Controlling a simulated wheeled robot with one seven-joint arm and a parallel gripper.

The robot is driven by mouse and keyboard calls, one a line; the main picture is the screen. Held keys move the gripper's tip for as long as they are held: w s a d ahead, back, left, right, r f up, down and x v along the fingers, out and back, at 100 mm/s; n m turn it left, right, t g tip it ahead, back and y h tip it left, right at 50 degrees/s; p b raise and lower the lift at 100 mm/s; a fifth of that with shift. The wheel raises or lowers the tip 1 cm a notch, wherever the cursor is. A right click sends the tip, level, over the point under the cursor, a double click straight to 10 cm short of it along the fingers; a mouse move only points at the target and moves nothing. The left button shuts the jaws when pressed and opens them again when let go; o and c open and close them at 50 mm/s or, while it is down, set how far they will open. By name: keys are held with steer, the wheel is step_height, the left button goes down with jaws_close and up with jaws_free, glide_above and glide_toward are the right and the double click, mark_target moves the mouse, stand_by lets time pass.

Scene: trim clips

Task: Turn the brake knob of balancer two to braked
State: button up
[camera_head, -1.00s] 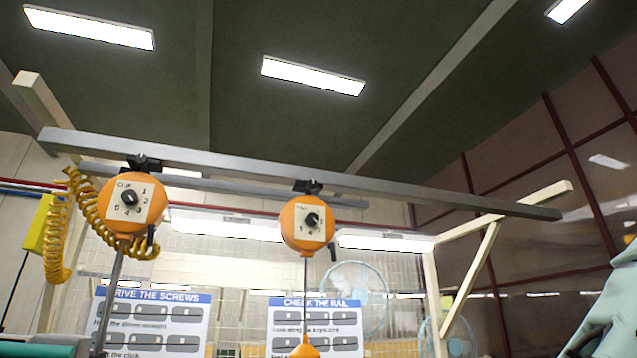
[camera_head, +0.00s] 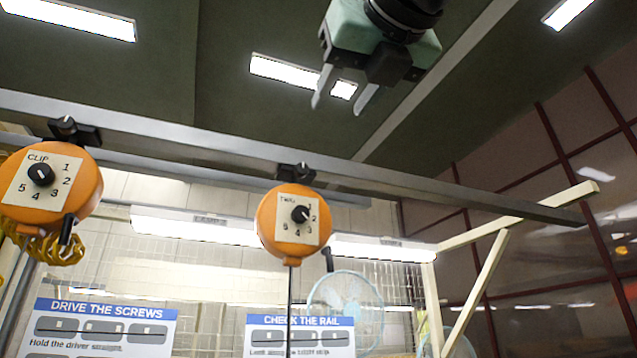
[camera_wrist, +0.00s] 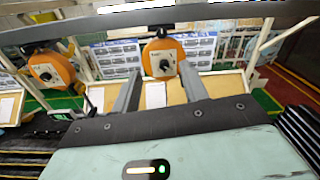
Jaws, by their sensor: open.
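Balancer two (camera_head: 268,222) is the right-hand orange drum hanging under the grey rail, its label seeming to read TWO. Its face has a black numbered dial (camera_head: 300,214). A small dark knob (camera_head: 304,172) sits on the black hanger above it, and a black lever (camera_head: 328,260) sticks out at lower right. I cannot tell which is the brake knob or its setting. My gripper (camera_head: 340,106) is open and empty, above the rail and to the right of the drum in the head view. In the wrist view balancer two (camera_wrist: 152,62) shows between the fingers (camera_wrist: 161,70), apart from them.
The grey rail (camera_head: 400,187) runs across the scene above the drums. The left orange balancer (camera_head: 85,190), labelled CLIP, hangs beside a yellow coiled hose. A cable (camera_head: 290,290) hangs below balancer two. Instruction boards (camera_head: 105,308) and a fan (camera_head: 350,300) stand behind.

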steer(key=p, duration=0.7)
glide_toward(303, 168)
steer(key=x, duration=0.7)
steer(key=shift+a, duration=0.1)
steer(key=shift+w+a, duration=0.1)
steer(key=shift+w, duration=0.45)
steer(key=shift+f, duration=0.1)
jaws_close()
